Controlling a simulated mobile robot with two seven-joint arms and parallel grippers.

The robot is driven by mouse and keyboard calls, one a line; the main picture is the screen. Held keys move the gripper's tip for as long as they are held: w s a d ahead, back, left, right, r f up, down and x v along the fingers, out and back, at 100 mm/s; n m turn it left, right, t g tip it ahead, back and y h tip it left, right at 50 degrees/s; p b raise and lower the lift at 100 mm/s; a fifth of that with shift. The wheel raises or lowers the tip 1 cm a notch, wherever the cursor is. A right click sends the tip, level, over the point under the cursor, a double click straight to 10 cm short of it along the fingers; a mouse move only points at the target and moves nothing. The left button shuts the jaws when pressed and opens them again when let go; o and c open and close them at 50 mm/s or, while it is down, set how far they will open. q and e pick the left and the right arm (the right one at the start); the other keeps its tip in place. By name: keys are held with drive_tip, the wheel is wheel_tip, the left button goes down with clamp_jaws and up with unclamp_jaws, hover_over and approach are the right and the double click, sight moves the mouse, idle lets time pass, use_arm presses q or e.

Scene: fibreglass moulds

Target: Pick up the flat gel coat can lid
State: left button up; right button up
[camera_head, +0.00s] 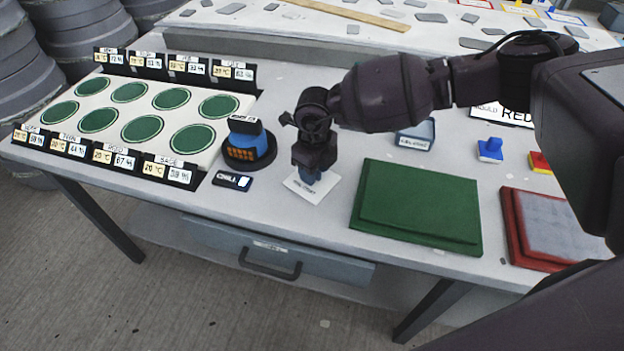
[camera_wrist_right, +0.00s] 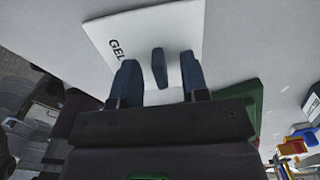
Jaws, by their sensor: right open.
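The flat gel coat can lid (camera_head: 326,193) is a white square plate with dark lettering, lying on the table under my right gripper. In the right wrist view the lid (camera_wrist_right: 130,38) reads "GEL" at its left, and a dark blue-grey upright knob (camera_wrist_right: 158,66) stands at its middle. My right gripper (camera_head: 308,177) points down over the lid. In the wrist view its two fingers (camera_wrist_right: 158,82) are apart, one to each side of the knob, with gaps visible. The gripper hides part of the lid in the head view. My left gripper is out of view.
A blue and black device on a round base (camera_head: 249,145) stands left of the gripper. A small label sign (camera_head: 232,181) lies in front of it. A green mould (camera_head: 418,208) is at the right, a red one (camera_head: 520,250) beyond. A white board with green discs (camera_head: 140,120) fills the left.

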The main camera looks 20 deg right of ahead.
drive_tip(key=shift+c, duration=0.3)
clamp_jaws()
